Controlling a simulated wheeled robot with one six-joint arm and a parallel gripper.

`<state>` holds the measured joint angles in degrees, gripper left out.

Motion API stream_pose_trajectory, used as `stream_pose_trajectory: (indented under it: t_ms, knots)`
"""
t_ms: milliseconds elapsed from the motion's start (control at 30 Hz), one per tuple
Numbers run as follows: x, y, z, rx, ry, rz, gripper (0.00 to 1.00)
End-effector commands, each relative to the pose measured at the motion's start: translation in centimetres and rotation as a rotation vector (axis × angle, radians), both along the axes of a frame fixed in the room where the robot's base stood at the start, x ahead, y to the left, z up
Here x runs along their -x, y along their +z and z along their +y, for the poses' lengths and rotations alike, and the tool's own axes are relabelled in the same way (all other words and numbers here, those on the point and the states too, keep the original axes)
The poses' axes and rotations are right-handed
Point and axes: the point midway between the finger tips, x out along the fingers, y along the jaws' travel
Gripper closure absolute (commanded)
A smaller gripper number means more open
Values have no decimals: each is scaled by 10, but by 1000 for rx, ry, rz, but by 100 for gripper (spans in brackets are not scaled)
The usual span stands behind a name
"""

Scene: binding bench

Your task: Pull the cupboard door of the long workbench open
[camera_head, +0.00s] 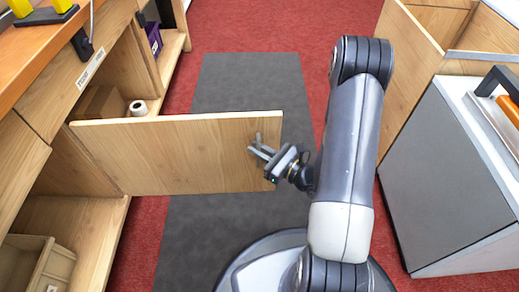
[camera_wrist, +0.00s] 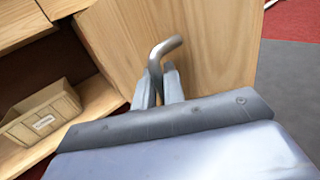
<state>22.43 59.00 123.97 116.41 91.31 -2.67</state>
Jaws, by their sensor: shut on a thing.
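The cupboard door (camera_head: 170,155) of the long workbench (camera_head: 40,125) stands swung well out from the bench front, across the dark floor mat. Its wood face also fills much of the wrist view (camera_wrist: 215,45). A bent metal handle (camera_wrist: 165,47) sticks out near the door's free edge; it shows small in the head view (camera_head: 257,140). My gripper (camera_head: 262,152) is at the handle, with its two fingers closed around the handle's lower part in the wrist view (camera_wrist: 159,88). The exact contact is partly hidden by the fingers.
Open shelves in the bench hold a beige bin (camera_wrist: 42,112), a white roll (camera_head: 138,108) and a purple box (camera_head: 153,38). A grey cabinet (camera_head: 440,180) stands at the right. The dark mat (camera_head: 240,80) beyond the door is clear.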

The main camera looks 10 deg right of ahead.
Motion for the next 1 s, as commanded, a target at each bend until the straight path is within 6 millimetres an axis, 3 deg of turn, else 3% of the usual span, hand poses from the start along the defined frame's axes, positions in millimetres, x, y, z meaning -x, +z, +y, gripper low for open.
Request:
stream_pose_trajectory:
  t_ms: [267,300,333,667,1000]
  knots:
    - [0,0,1,0,2,0,100]
    - [0,0,1,0,2,0,87]
    - [0,0,1,0,2,0,85]
    - [2,0,-2,0,-1,1,85]
    - [32,1,-30,-2,-6,3,85]
